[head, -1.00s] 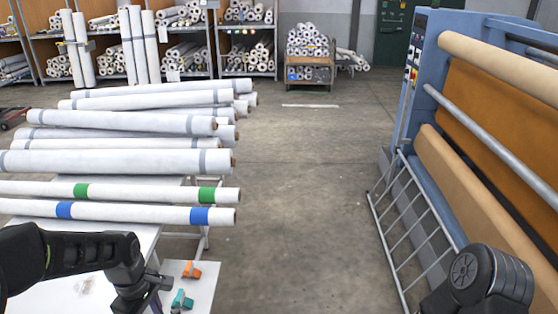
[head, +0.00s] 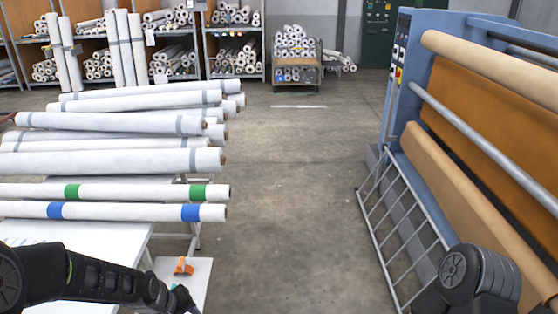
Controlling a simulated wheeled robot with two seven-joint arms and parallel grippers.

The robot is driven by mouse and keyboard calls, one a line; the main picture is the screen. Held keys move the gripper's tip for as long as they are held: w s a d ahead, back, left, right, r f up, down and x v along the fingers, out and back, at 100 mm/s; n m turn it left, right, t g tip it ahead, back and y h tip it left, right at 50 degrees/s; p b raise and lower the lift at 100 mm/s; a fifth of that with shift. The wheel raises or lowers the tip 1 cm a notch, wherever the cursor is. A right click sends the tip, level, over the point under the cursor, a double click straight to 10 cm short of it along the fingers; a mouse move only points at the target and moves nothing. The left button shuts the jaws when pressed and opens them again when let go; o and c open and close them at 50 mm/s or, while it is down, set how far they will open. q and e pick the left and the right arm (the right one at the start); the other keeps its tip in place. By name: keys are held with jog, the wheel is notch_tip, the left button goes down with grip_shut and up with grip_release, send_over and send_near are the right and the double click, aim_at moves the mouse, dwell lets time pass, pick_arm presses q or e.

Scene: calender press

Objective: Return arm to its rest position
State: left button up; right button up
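My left arm (head: 90,278) comes in low from the left in the head view and reaches over the front of the white table. My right arm (head: 478,275) shows only as a dark joint at the lower right, in front of the machine. Its gripper is outside the picture.
White rolls (head: 110,162) lie stacked on the white table (head: 100,238), ends jutting right. An orange tool (head: 183,266) lies on the small white stand (head: 200,275). The blue calender press (head: 400,110) with a barred guard (head: 395,225) stands right. The floor between is clear.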

pick_arm(q)
jog(key=s+d+f+m+b, duration=0.1)
jog(key=s+d+f+m, duration=0.15)
jog(key=f, duration=0.25)
jog(key=s+d+f+m+h+b, duration=0.1)
jog(key=s+d+f+b, duration=0.1)
jog(key=s+d+f, duration=0.3)
jog(key=d+f+m+b, duration=0.1)
jog(key=d+f, duration=0.2)
jog(key=f, duration=0.3)
jog(key=s+d+f+g+h+b, duration=0.1)
jog(key=s+d+f+g+b, duration=0.2)
jog(key=s+d+f, duration=0.3)
jog(key=s+f+b, duration=0.1)
jog(key=s+f, duration=0.3)
jog(key=s, duration=0.3)
jog(key=shift+s+d+h, duration=0.15)
jog(key=shift+h, duration=0.15)
jog(key=shift+m, duration=0.25)
jog(key=shift+c, duration=0.5)
